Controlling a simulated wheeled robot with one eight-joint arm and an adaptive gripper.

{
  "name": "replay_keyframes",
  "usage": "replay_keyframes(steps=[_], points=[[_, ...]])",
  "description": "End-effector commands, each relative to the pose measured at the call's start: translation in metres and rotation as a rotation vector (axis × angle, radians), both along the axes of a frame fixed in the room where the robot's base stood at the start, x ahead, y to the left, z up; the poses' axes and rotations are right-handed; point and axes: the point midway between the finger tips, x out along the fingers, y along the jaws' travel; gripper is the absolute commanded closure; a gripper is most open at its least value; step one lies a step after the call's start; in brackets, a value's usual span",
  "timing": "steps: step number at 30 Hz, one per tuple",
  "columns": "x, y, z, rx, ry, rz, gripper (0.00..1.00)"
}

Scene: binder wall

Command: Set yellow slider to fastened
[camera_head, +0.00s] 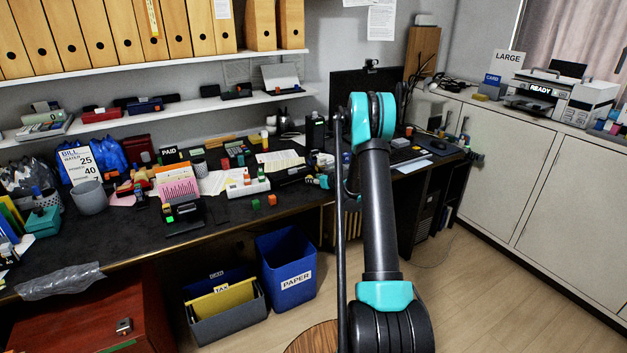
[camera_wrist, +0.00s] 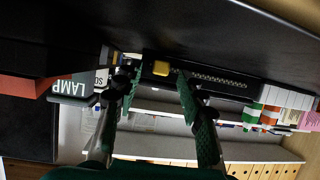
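The yellow slider (camera_wrist: 161,68) is a small yellow block on a long black bar (camera_wrist: 215,80) with a row of fine marks, seen in the wrist view. It sits near the left end of the bar as pictured. My gripper (camera_wrist: 155,80) is open, with its two green and black fingers spread on either side of the slider. No contact shows, and I cannot tell the remaining gap in depth. In the head view I cannot make out the slider, and my arm covers part of the desk there.
A LAMP label (camera_wrist: 71,89) appears upside down left of the fingers, beside a red-orange block (camera_wrist: 25,88). A dark surface fills the wrist view's top. In the head view, the desk (camera_head: 120,238) is crowded, with a blue PAPER bin (camera_head: 288,270) below and open floor at right.

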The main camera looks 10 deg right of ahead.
Motion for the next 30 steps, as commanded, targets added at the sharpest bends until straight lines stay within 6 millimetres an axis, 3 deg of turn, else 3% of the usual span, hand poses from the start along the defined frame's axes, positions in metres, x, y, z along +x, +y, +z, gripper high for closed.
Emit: replay_keyframes(steps=[9,15,30], points=[[-0.056,-0.024,0.025,0.001,0.0,-0.003,0.6],[-0.081,-0.034,0.036,0.001,0.0,-0.003,0.6],[-0.091,-0.037,0.04,0.0,0.001,0.0,0.6]])
